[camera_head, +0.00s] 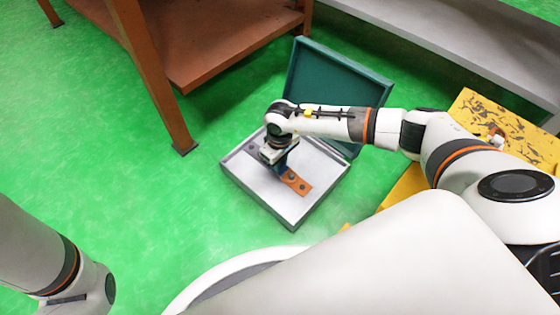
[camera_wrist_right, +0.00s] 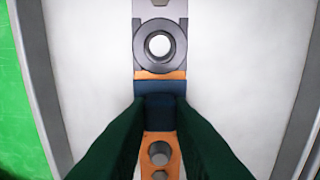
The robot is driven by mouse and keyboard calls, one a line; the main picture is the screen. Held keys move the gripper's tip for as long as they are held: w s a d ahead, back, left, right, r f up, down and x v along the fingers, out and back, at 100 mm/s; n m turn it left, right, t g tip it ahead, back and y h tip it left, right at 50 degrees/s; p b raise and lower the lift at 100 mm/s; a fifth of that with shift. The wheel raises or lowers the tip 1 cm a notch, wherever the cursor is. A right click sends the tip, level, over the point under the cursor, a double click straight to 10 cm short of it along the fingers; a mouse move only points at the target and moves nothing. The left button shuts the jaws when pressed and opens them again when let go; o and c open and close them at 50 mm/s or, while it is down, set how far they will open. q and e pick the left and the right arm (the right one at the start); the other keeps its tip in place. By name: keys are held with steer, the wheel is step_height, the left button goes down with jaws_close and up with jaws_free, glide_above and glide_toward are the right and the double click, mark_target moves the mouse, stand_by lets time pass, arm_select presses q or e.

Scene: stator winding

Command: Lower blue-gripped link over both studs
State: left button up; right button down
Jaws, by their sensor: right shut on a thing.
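My right gripper (camera_head: 284,166) is low over the tray of an open case. In the right wrist view its dark green fingers (camera_wrist_right: 160,113) are shut on the blue grip (camera_wrist_right: 160,101) of an orange link (camera_wrist_right: 160,75). Beyond the grip is a grey piece with a round ring (camera_wrist_right: 160,43) and a bright centre. On the near side an orange strip (camera_wrist_right: 174,150) shows round grey features; it also shows in the head view (camera_head: 298,183). I cannot tell whether these are studs or holes, or whether the link touches them. My left gripper is out of view.
The case has a pale tray (camera_head: 294,212) with raised rims and a raised dark green lid (camera_head: 335,75) behind. A brown table (camera_head: 215,45) stands at the back left. A worn yellow surface (camera_head: 495,118) lies at the right. Green floor left of the case is clear.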

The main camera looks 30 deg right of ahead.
steer(key=shift+f+b, duration=0.3)
stand_by(0.4)
steer(key=c, duration=1.2)
jaws_free()
steer(key=shift+r, duration=0.1)
step_height(320, 180, up, 7)
steer(key=p, duration=0.5)
